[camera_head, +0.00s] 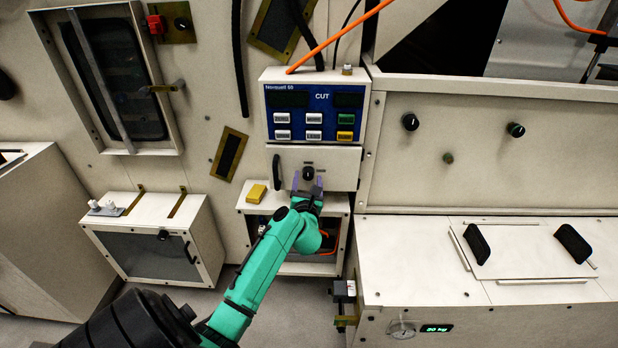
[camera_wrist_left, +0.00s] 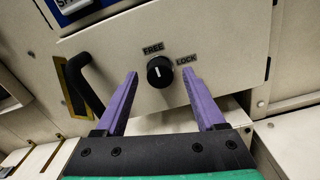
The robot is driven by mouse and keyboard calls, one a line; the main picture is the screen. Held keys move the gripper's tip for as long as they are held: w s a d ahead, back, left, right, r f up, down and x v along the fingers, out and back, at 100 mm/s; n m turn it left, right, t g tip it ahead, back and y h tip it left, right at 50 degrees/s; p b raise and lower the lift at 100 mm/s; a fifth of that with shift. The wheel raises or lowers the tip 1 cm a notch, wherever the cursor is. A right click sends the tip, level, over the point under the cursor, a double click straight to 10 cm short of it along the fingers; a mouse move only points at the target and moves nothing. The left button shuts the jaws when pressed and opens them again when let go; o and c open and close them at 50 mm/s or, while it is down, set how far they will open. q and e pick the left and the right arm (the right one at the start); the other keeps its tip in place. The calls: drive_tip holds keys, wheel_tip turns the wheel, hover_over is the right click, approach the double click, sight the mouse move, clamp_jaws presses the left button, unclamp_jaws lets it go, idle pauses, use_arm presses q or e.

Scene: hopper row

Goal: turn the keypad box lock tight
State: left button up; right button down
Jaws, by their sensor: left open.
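The keypad box (camera_head: 313,112) has a blue panel with several buttons and hangs on the wall at the centre of the head view. Below the panel is a pale door with a black lock knob (camera_head: 308,173). In the left wrist view the knob (camera_wrist_left: 160,71) has a white pointer line and sits between labels FREE and LOCK. The line lies nearer FREE than LOCK in direction. My left gripper (camera_head: 308,184) is at the door; its purple fingers (camera_wrist_left: 160,90) are open on both sides of the knob, apart from it. My right gripper is not in view.
A black door handle (camera_wrist_left: 84,83) is left of the knob. An open compartment (camera_head: 290,268) lies below the door, with a yellow block (camera_head: 257,193) on its top left. A bench with black handles (camera_head: 477,244) stands at the right.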

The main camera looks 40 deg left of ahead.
use_arm(q)
drive_tip(key=shift+x, duration=0.8)
clamp_jaws()
